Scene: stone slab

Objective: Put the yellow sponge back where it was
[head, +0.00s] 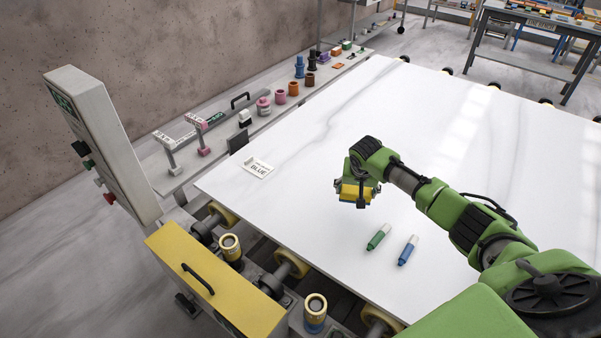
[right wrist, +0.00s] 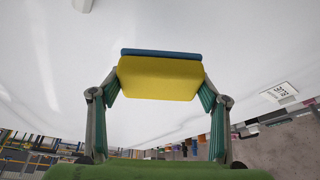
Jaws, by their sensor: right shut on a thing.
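The yellow sponge (head: 356,193) is in my right gripper (head: 357,188), over the white stone slab (head: 330,135). In the right wrist view the sponge (right wrist: 160,78) sits between the two fingers of the right gripper (right wrist: 158,85), with a blue layer along its far edge. The fingers press on its two short sides. Whether the sponge touches the slab is hard to tell. A green marker (head: 378,237) and a blue marker (head: 408,250) lie on the slab to the right of and nearer than the sponge. My left gripper is not in view.
A white card reading BLUE (head: 258,167) lies near the slab's left edge. A shelf (head: 150,170) along the wall holds cups, pads and tools. A grey control panel (head: 103,143) and yellow box (head: 215,275) stand at the left. Most of the slab is clear.

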